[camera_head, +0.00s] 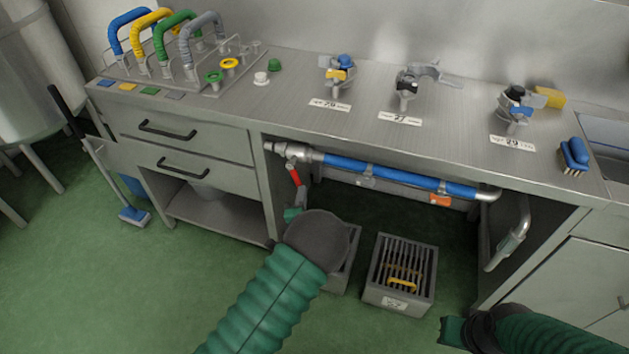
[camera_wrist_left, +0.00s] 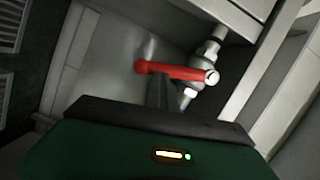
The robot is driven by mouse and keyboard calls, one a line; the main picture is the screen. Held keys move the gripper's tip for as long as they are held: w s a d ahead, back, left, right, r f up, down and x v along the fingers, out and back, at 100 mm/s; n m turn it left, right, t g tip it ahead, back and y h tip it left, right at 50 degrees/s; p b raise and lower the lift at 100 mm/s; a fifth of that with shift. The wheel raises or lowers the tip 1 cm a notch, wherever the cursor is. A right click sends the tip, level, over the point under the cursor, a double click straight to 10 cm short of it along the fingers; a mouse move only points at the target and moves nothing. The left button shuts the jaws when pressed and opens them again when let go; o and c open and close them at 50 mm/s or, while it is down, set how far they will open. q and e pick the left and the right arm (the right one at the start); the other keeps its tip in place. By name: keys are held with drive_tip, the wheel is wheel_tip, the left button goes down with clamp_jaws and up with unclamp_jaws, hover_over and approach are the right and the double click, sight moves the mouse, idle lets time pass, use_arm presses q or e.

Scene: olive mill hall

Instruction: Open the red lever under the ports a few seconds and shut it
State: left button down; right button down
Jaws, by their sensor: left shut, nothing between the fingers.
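The red lever (camera_head: 296,176) hangs down at a slant from a metal valve (camera_head: 293,151) at the left end of the blue pipe under the counter. In the left wrist view the red lever (camera_wrist_left: 172,70) runs left from its pivot. My left gripper (camera_head: 291,214) is just below the lever in the head view, mostly hidden by its own wrist. In the left wrist view its shut, empty fingers (camera_wrist_left: 160,92) reach up close to the lever; I cannot tell whether they touch. My right gripper (camera_head: 452,331) is low at the right, away from the lever, its jaws unclear.
Labelled ports with taps (camera_head: 405,85) stand on the steel counter (camera_head: 300,120). The blue pipe (camera_head: 390,176) runs under its front edge. A grated drain box (camera_head: 372,292) stands on the green floor below. Drawers (camera_head: 185,138) are left of the opening; a bent pipe (camera_head: 515,240) is right.

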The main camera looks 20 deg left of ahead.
use_arm(q)
drive_tip(key=shift+a+f+m+t+y+b, duration=0.15)
drive_tip(key=shift+a+f+m+b, duration=0.15)
drive_tip(key=shift+a+m, duration=0.35)
drive_tip(key=shift+a+f+m+t+y+b, duration=0.15)
drive_tip(key=shift+a+m+b, duration=0.2)
drive_tip(key=shift+m, duration=0.4)
drive_tip(key=shift+a, duration=0.1)
